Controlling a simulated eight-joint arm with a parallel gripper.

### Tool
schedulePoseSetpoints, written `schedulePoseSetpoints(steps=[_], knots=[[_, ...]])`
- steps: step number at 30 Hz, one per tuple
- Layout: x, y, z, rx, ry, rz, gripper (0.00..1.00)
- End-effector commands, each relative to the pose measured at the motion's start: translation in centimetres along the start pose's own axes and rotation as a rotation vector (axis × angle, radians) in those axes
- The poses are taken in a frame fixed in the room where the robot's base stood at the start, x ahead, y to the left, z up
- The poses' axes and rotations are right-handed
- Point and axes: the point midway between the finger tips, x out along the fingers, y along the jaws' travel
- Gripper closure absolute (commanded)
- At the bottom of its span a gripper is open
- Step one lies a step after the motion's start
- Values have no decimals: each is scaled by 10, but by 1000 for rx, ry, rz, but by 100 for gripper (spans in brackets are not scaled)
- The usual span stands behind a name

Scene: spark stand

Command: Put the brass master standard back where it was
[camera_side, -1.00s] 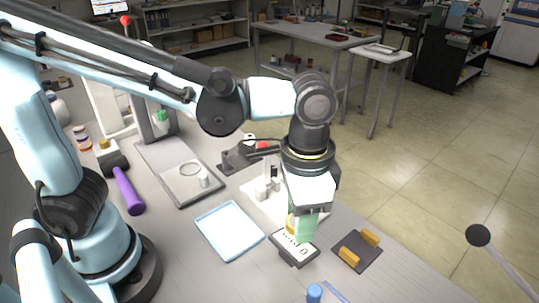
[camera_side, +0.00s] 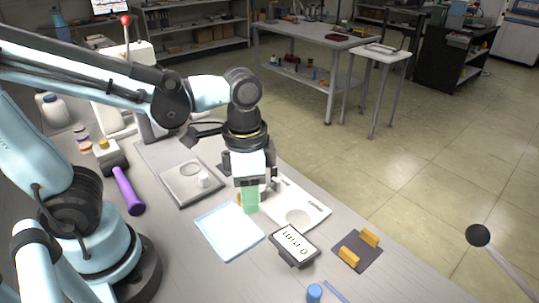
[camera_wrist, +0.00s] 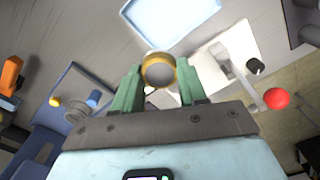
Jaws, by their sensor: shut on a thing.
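My gripper (camera_side: 250,202) has green fingers and is shut on the brass master standard (camera_side: 240,200), which is mostly hidden behind them in the side view. In the wrist view the standard (camera_wrist: 149,58) is a brass ring with a pale round middle, between the fingertips (camera_wrist: 158,75). It is held near the back right edge of the pale blue tray (camera_side: 228,235), between that tray and a white plate with a round mark (camera_side: 318,211). I cannot tell its exact height. The tray (camera_wrist: 172,22) looks empty.
A black readout (camera_side: 295,243) stands in front of the white plate. A dark pad with yellow blocks (camera_side: 350,256) is to its right. A purple handle (camera_side: 128,192) lies left.

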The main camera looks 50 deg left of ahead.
Motion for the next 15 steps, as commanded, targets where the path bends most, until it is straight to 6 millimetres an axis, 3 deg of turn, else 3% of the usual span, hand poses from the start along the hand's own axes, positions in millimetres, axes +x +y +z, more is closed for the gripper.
schedulePoseSetpoints(steps=[6,15], knots=[[12,-24,36,-4,1,0,100],[25,-28,44,2,1,0,100]])
